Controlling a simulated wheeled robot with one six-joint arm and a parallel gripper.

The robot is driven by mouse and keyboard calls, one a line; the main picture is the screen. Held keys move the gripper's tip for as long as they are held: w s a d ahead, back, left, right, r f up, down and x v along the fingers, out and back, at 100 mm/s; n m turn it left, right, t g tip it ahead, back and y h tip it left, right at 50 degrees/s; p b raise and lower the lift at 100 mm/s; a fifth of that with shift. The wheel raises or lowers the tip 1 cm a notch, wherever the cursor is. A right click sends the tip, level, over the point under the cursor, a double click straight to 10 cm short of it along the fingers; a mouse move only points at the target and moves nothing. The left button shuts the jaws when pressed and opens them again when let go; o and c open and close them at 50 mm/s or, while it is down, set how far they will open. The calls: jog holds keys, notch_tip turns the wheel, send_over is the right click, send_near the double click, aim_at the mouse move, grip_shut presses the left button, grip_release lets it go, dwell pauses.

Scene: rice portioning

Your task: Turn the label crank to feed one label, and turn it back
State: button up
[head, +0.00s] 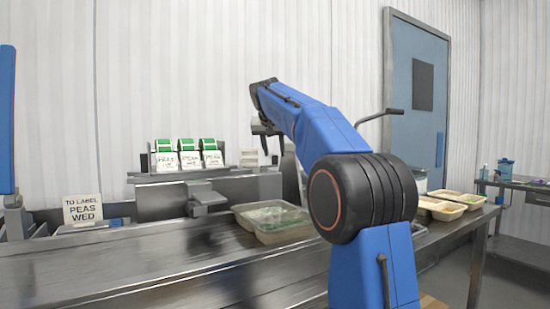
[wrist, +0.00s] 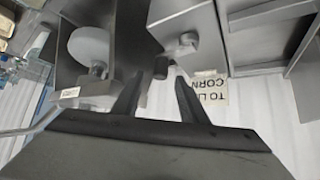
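In the wrist view a crank (wrist: 187,41) with a grey hub and a dark handle grip (wrist: 160,67) sits on the side of a grey box. My gripper (wrist: 159,80) is open, its two dark fingers apart, with the grip just beyond and between the tips; I cannot tell whether they touch. In the head view my gripper (head: 266,128) is right of the label dispenser (head: 170,179), partly hidden by my own arm. The dispenser bears three label rolls (head: 186,145) with green tops and white PEAS labels. The crank is not clear in the head view.
A covered tray (head: 283,234) lies on the steel counter (head: 150,265). More trays (head: 440,211) are right of my arm. A dark bent bar (head: 380,116) rises behind it.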

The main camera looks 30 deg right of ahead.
jog(key=shift+x, duration=2.05)
grip_shut()
